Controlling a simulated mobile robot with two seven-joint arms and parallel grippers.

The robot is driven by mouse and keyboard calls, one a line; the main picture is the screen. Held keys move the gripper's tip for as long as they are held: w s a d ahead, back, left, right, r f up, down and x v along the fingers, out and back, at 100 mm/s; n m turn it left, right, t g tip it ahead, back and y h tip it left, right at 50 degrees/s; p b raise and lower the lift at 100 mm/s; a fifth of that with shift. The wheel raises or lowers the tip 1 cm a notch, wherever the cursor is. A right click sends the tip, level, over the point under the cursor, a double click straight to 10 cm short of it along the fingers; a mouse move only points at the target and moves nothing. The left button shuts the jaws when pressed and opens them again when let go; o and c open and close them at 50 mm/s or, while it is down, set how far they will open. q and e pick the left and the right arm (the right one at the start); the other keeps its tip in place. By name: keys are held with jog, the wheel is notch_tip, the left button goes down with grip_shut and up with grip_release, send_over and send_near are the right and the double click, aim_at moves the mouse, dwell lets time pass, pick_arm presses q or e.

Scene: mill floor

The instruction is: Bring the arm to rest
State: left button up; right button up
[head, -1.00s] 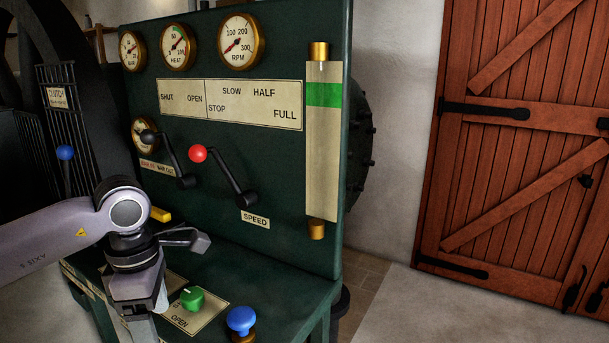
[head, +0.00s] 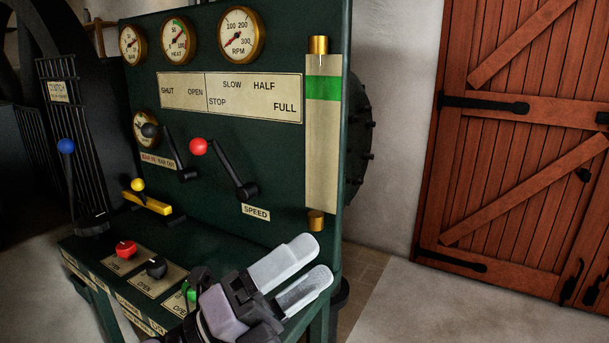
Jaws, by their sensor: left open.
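My left gripper (head: 300,277) is low in the head view, in front of the right part of the control desk. Its two pale fingers point up and right, with a gap between them and nothing held. My right gripper does not show.
The dark green panel (head: 225,140) carries gauges, a red-knobbed speed lever (head: 199,146) and a black-knobbed lever (head: 150,131). The desk bears a red knob (head: 126,249) and a black knob (head: 157,267). A blue-knobbed lever (head: 66,146) stands left. A wooden door (head: 530,150) is right.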

pick_arm(q)
jog(key=w+a+f+n+t+y, duration=0.1)
jog(key=a+f+n+t+y, duration=0.2)
jog(key=a+f+n+y, duration=0.8)
jog(key=w+a+f+n+t+y, duration=0.25)
jog(key=a+f+n+y, duration=0.45)
jog(key=n, duration=0.8)
jog(key=s+a+f+n+g+y, duration=0.1)
jog(key=s+a+f+n+g, duration=0.15)
jog(key=s+f+g, duration=0.65)
jog(key=s+a+f+n+g+y, duration=0.2)
jog(key=s+f+n+g, duration=0.3)
jog(key=s, duration=0.9)
jog(key=w+d+f+m+t+h+p, duration=0.1)
jog(key=w+d+t+h+p, duration=0.1)
jog(key=w+t+p, duration=0.5)
jog(key=shift+d+f+t+p, duration=0.25)
jog(key=shift+t+p, duration=0.4)
jog(key=shift+t, duration=0.4)
jog(key=shift+w+m, duration=0.15)
jog(key=shift+m, duration=0.1)
